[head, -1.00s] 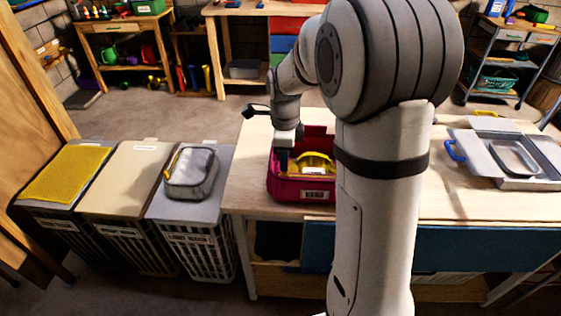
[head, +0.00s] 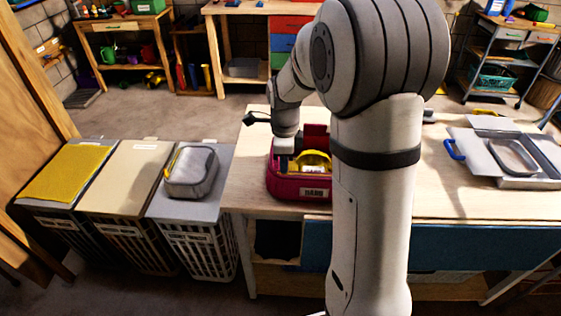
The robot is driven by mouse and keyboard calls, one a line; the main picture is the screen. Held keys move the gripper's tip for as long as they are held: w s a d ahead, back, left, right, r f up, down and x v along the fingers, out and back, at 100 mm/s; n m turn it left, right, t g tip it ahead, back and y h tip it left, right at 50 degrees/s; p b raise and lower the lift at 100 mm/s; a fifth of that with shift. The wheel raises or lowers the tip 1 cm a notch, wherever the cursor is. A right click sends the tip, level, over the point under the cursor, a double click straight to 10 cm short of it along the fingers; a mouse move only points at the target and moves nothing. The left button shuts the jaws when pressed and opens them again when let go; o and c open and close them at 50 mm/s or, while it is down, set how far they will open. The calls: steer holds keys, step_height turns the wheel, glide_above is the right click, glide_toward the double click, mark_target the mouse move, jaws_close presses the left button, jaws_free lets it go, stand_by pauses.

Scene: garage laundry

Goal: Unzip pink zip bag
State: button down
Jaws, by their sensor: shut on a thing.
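The pink zip bag (head: 287,186) sits on the wooden table (head: 245,190), left of my arm. Its top looks open, with a yellow thing (head: 318,161) and other contents showing inside. A white label is on its front. My gripper (head: 284,160) is at the bag's left side, pointing down, and is shut on a small part there. That part is too small and too covered to make out; it may be the zip pull. My arm hides the bag's right end.
A grey zip bag (head: 191,172) lies on the right one of the lidded baskets, left of the table. The table between is mostly clear, partly behind my arm.

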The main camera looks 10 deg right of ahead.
stand_by(0.3)
steer(key=shift+w+a, duration=0.2)
steer(key=shift+a, duration=0.45)
steer(key=c, duration=1.5)
jaws_free()
step_height(320, 180, up, 8)
steer(key=shift+f+b, duration=0.1)
steer(key=shift+b, duration=0.25)
steer(key=shift+s, duration=0.1)
